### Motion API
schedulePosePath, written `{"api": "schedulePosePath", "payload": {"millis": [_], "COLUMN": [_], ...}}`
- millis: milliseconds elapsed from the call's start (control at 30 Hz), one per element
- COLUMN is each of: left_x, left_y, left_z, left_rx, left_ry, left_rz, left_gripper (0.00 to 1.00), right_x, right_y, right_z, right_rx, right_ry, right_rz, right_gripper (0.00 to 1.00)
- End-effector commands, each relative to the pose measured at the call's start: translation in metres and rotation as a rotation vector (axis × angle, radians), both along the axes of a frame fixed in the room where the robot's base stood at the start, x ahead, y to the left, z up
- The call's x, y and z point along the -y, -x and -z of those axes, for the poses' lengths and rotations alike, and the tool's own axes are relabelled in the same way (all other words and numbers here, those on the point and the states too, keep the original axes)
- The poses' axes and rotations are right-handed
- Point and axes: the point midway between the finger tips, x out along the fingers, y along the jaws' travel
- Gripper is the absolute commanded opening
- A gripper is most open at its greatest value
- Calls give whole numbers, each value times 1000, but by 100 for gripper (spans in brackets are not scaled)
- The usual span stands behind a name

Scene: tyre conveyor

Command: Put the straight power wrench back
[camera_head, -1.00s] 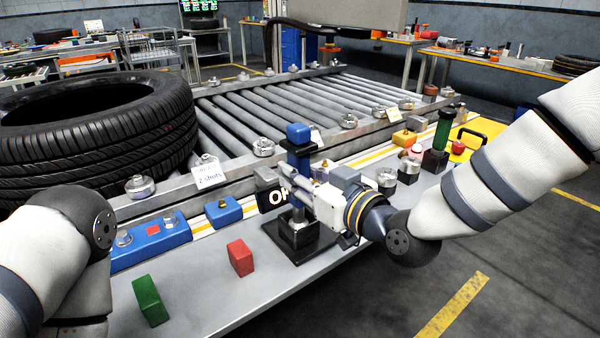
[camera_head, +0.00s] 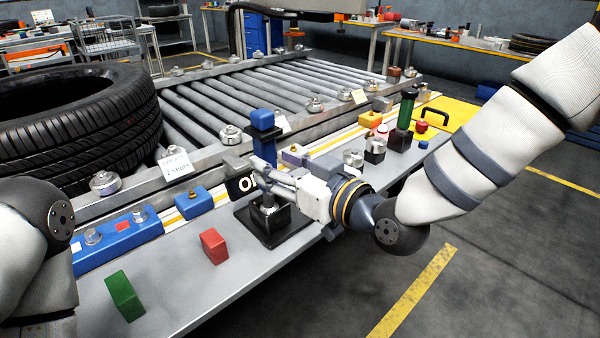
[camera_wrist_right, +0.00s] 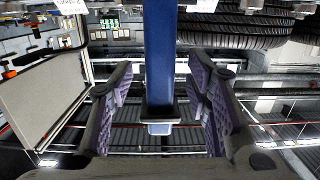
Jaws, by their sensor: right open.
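The straight power wrench (camera_head: 263,151), a blue upright tool with a blue block on top, stands in a square black holder (camera_head: 275,227) near the middle of the bench. My right gripper (camera_head: 266,179) is open at its shaft, coming from the right. In the right wrist view the blue shaft (camera_wrist_right: 160,55) runs between the two open fingers, with gaps on both sides. The gripper hides part of the shaft in the head view. My left arm shows at the left edge, but its gripper is out of view.
A green tool (camera_head: 406,112) stands upright to the right. Red (camera_head: 214,246) and green (camera_head: 125,296) blocks lie at the front. A tyre (camera_head: 85,125) lies on the roller conveyor (camera_head: 260,85), behind the bench.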

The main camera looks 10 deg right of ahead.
Motion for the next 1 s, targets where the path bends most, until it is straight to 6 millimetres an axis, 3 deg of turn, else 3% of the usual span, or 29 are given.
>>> {"api": "schedulePosePath", "payload": {"millis": [33, 300, 533, 600, 667, 767, 800, 867, 900, 1000], "left_x": [0, 0, 0, 0, 0, 0, 0, 0, 0, 0], "left_y": [-6, -10, -10, -10, -10, -9, -9, -9, -9, -10], "left_z": [-5, -9, -9, -9, -9, -9, -9, -9, -9, -9], "left_rx": [22, 39, 36, 36, 36, 36, 36, 36, 36, 36], "left_ry": [0, 0, 0, 0, 0, 0, 0, 0, 0, 1], "left_rz": [0, 0, 0, 0, 0, 0, 0, 0, 0, 0], "left_gripper": [0, 0, 0, 0, 0, 0, 0, 0, 0, 0], "right_x": [9, 44, 51, 52, 56, 75, 87, 109, 124, 161], "right_y": [11, 58, 69, 71, 79, 120, 149, 199, 235, 320], "right_z": [-9, -10, -10, 2, 35, 134, 177, 232, 260, 304], "right_rx": [10, 5, 3, -32, -136, -466, -625, -855, -996, -1286], "right_ry": [-1, -1, 0, 8, 32, 110, 150, 212, 256, 361], "right_rz": [3, 2, 1, 4, 18, 79, 117, 183, 232, 357], "right_gripper": [44, 44, 44, 44, 44, 44, 44, 44, 44, 44]}}
